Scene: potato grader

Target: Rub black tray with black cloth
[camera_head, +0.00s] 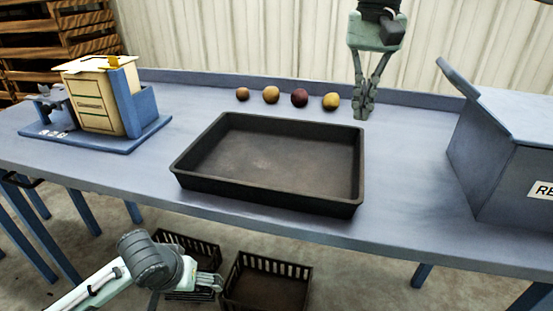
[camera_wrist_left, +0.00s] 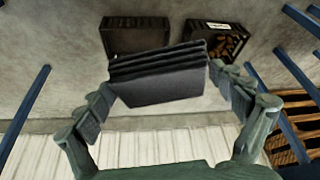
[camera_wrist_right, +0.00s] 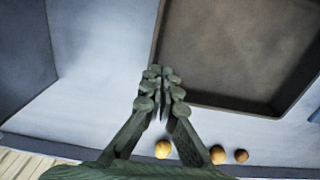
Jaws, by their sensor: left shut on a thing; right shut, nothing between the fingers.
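The black tray (camera_head: 265,195) lies flat on the blue table and looks empty, with a dull, slightly pale patch on its floor. Its rim and corner show in the right wrist view (camera_wrist_right: 225,102). My left gripper (camera_wrist_left: 165,92) is shut on the folded black cloth (camera_wrist_left: 160,80), whose stacked folds stick out past the fingers. In the head view my left gripper (camera_head: 208,283) is low, in front of and below the table edge; the cloth is hard to make out there. My right gripper (camera_head: 364,112) is shut and empty, upright just beyond the tray's far right corner.
Several potatoes (camera_head: 271,95) stand in a row behind the tray. A blue bin (camera_head: 500,160) with a raised flap is at the right, a wooden box on a blue stand (camera_head: 95,95) at the left. Crates (camera_head: 268,285) sit on the floor below the table.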

